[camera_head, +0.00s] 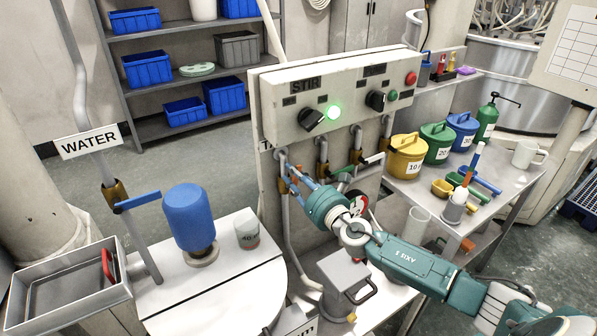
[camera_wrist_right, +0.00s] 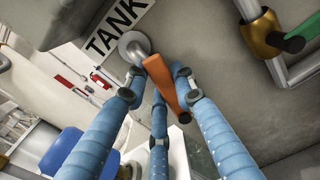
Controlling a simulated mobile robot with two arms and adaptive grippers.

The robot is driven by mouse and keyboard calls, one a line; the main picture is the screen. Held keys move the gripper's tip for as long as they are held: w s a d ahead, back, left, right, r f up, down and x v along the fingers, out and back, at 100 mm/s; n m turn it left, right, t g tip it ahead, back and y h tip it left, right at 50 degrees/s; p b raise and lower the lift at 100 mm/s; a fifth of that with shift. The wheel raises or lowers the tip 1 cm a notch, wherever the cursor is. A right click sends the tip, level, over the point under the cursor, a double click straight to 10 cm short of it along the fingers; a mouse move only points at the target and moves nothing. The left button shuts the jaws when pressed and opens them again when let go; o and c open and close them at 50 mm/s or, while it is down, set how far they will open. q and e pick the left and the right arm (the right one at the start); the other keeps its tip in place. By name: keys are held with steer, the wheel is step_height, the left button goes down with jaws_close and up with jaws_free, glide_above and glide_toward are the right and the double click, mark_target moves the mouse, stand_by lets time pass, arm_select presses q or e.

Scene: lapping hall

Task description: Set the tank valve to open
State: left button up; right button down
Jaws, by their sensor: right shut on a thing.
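The tank valve's orange lever (camera_wrist_right: 163,82) shows in the right wrist view, running down and to the right from a round grey pipe end (camera_wrist_right: 134,47). The TANK sign (camera_wrist_right: 115,28) is on the panel beside it. My right gripper (camera_wrist_right: 160,95) has its blue fingers closed around the lever, on both sides of it. In the head view my right gripper (camera_head: 297,180) is at the left pipe below the STIR control box, and it largely hides the tank valve there. My left gripper is not in view.
A STIR control box (camera_head: 340,95) with knobs is above the valves. A green-handled valve (camera_head: 373,158) is to the right. The WATER pipe's blue lever (camera_head: 137,201), a blue bottle (camera_head: 189,217) and a grey tray (camera_head: 65,280) are to the left. Colored cans (camera_head: 407,158) crowd the right shelf.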

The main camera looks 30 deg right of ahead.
steer(key=shift+a+n+p, duration=0.4)
steer(key=shift+a+n, duration=0.1)
steer(key=shift+n, duration=0.5)
steer(key=c, duration=1.4)
jaws_free()
steer(key=s, duration=0.8)
steer(key=s+d, duration=0.1)
steer(key=s, duration=0.3)
